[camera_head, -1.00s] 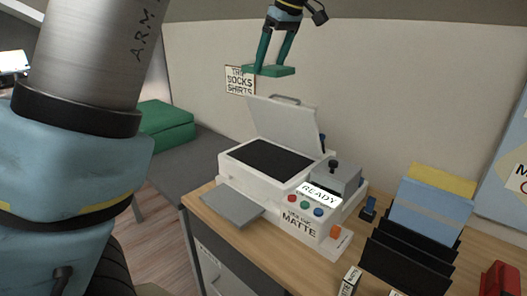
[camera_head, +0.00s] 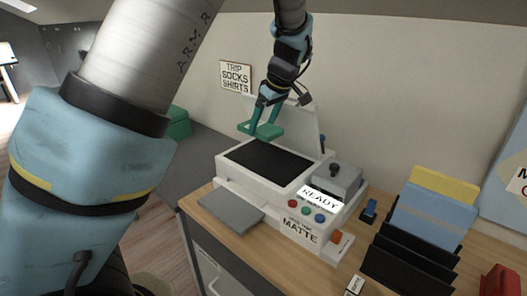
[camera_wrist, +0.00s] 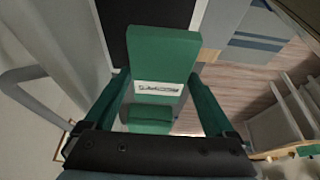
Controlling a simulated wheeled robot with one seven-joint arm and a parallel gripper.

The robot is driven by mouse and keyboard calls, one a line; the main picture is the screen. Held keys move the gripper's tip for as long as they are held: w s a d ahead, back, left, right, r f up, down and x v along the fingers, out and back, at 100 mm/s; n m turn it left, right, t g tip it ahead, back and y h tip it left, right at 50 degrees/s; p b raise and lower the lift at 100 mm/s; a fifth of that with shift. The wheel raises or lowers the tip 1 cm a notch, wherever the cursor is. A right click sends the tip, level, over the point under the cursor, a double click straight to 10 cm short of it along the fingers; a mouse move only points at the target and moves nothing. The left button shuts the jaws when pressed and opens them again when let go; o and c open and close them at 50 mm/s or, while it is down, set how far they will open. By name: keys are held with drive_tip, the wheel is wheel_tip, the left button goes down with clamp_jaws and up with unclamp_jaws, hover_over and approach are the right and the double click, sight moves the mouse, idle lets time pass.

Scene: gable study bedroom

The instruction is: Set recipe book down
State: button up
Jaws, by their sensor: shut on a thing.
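The recipe book is a green block with a white label. In the head view the book (camera_head: 261,131) hangs above the dark bed of a white scanner-like machine (camera_head: 240,178), whose lid is raised behind it. My gripper (camera_head: 266,118) is shut on the book and points down from above. In the wrist view the book (camera_wrist: 158,62) lies between the two green fingers, with its label facing the camera. The dark bed (camera_wrist: 158,14) shows beyond its far end. A gap between book and bed is visible in the head view.
The machine stands on a wooden desk with a READY display (camera_head: 320,199) and coloured buttons. A grey flat tray (camera_head: 231,212) juts from its front. A black file rack (camera_head: 408,248) with blue and yellow folders stands to the right. A wall sign (camera_head: 236,76) hangs behind.

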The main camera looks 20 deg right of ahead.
sight(260, 163)
wheel_tip(260, 163, down, 11)
drive_tip(key=shift+r+p, duration=0.15)
drive_tip(key=shift+p, duration=0.95)
drive_tip(key=o, duration=1.1)
